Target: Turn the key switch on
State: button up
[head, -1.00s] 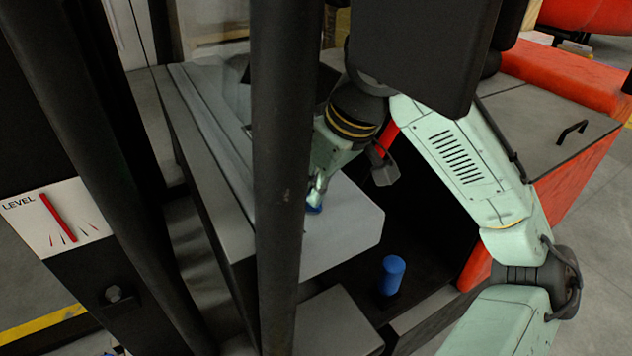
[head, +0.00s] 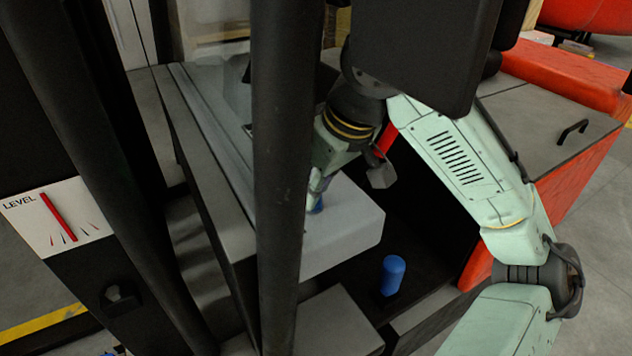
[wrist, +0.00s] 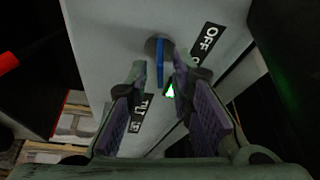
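The key switch is a blue key (wrist: 160,62) in a dark round socket on a grey panel (wrist: 110,45), upright in the wrist view. A black label reading OFF (wrist: 209,40) is to its right. A second black label (wrist: 139,120) below is partly hidden by a finger. A green light (wrist: 169,91) glows below the key. My gripper (wrist: 160,78) is open, its fingertips apart on either side of the key's lower end; I cannot tell whether they touch it. In the head view, my gripper (head: 315,187) is at the grey console, with a bit of blue (head: 318,206) beside it.
A dark upright post (head: 280,180) stands close left of my gripper in the head view. A blue cylindrical knob (head: 392,275) stands below the console's right side. A white LEVEL gauge (head: 55,220) is at left. An orange body (head: 560,80) is at right.

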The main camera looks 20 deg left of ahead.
jog(key=shift+r, duration=0.1)
jog(key=v, duration=1.1)
jog(key=shift+s+d+r, duration=0.1)
jog(key=shift+d+r, duration=0.15)
jog(key=shift+r, duration=0.1)
